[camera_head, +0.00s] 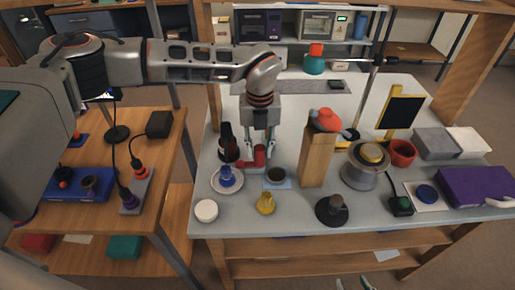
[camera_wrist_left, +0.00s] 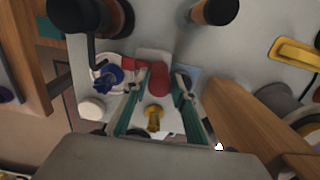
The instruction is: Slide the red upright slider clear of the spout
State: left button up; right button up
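In the left wrist view the red piece (camera_wrist_left: 159,77) shows between my fingers. My left gripper (camera_head: 257,157) points down around it, with one finger on each side. The wrist view shows gaps between the fingers and the red piece, so the gripper (camera_wrist_left: 160,88) is open. I cannot clearly make out the spout. Two pale tips of my right gripper (camera_head: 356,284) show apart at the bottom edge, below the table.
A dark bottle (camera_head: 227,148) and a saucer (camera_head: 214,186) with a blue piece stand close left. A dark cup (camera_head: 276,175), a yellow piece (camera_head: 266,204) and a white round lid (camera_head: 206,211) are in front. A tall wooden block (camera_head: 316,162) stands close right.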

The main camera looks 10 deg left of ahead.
dwell(0.3)
pick_arm(q)
jog(key=shift+r, duration=0.2)
notch_tip(320, 180, up, 12)
jog(key=shift+f, duration=0.15)
dwell(0.6)
